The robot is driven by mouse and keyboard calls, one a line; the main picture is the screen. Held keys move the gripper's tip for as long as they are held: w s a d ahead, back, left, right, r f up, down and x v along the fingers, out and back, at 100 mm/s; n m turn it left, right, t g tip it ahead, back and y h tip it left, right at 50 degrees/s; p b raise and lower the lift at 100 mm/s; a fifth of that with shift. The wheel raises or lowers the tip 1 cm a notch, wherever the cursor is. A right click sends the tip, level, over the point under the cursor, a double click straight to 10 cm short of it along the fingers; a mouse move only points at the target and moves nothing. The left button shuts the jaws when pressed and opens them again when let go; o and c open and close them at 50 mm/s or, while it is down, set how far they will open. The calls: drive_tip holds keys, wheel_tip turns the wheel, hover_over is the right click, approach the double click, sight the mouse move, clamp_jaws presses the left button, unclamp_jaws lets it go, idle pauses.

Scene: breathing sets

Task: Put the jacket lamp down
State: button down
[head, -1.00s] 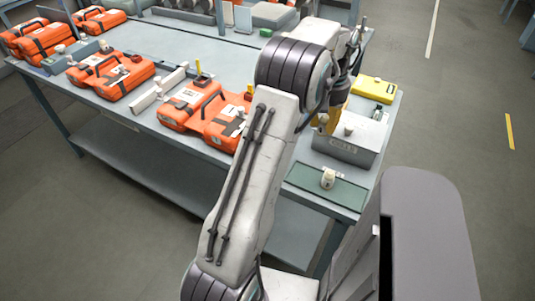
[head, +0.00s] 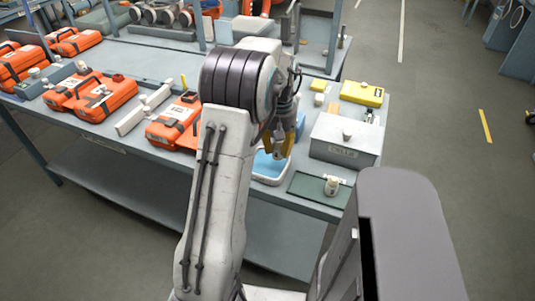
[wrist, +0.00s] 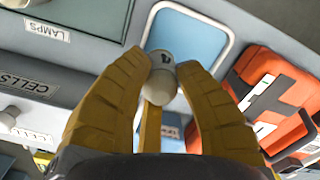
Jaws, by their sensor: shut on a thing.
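My gripper (head: 280,146) has yellow fingers and hangs over the blue-floored tray with a pale rim (head: 270,181). In the wrist view my gripper (wrist: 165,68) is shut on the jacket lamp (wrist: 162,82), a small whitish rounded piece with a grey band and a dark mark. The lamp sits between the fingertips. The blue tray (wrist: 190,42) lies behind and beyond it in that view. In the head view the fingers hide the lamp. I cannot tell how far the lamp is above the tray.
A grey box (head: 345,156) with a small piece on top stands right of the tray. A green mat (head: 306,186) in front holds a small whitish piece (head: 332,186). An orange breathing set (head: 173,124) is on the left. A yellow case (head: 361,93) is behind.

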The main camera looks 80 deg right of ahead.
drive_tip(key=shift+w+d+f+p, duration=0.2)
drive_tip(key=shift+w+f+p, duration=0.25)
drive_tip(key=shift+w, duration=0.3)
drive_tip(key=shift+w+d+f+p, duration=0.15)
drive_tip(key=shift+w+f+p, duration=0.25)
drive_tip(key=shift+w, duration=0.35)
wheel_tip(320, 180, down, 3)
drive_tip(key=p, duration=0.3)
drive_tip(key=shift+r, duration=0.15)
drive_tip(key=shift+f+p, duration=0.3)
drive_tip(key=shift+f, duration=0.45)
drive_tip(key=shift+f, duration=0.15)
drive_tip(key=c, duration=1)
unclamp_jaws()
drive_tip(key=shift+c, duration=0.2)
